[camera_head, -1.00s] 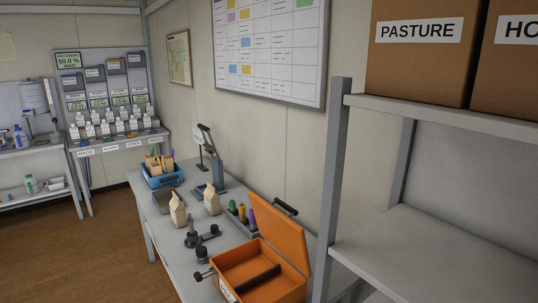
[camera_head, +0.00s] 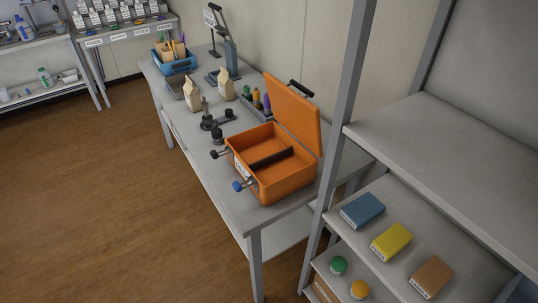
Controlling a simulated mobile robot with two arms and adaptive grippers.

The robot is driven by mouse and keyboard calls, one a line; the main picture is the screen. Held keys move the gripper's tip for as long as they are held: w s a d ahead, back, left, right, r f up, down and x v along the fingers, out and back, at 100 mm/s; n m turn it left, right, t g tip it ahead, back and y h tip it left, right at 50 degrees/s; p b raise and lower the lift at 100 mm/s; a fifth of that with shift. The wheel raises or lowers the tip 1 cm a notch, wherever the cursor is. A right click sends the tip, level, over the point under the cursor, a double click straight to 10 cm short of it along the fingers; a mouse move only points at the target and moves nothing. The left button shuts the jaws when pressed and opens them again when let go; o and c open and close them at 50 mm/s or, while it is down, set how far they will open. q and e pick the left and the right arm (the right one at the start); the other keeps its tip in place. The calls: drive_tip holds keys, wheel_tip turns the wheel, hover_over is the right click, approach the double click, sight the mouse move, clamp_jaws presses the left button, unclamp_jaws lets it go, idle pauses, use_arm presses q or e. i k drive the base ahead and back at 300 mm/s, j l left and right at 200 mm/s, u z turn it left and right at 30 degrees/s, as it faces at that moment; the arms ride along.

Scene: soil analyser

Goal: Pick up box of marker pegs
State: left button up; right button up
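Three small boxes lie in a row on a middle shelf of the grey rack at the lower right: a blue box (camera_head: 362,210), a yellow box (camera_head: 391,242) and a brown box (camera_head: 432,277). Each has a pale label on its end, too small to read, so I cannot tell which one holds marker pegs. Neither of my grippers shows in the view.
An open, empty-looking orange case (camera_head: 284,181) stands on the grey bench (camera_head: 222,182) left of the rack. A green-topped item (camera_head: 338,265) and an orange-topped item (camera_head: 359,289) sit on a lower shelf. The brown floor (camera_head: 95,190) left of the bench is clear.

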sight(388, 244)
drive_tip(key=z, duration=1.05)
drive_tip(key=j+z, duration=0.1)
drive_tip(key=j, duration=0.2)
drive_tip(key=i, duration=0.05)
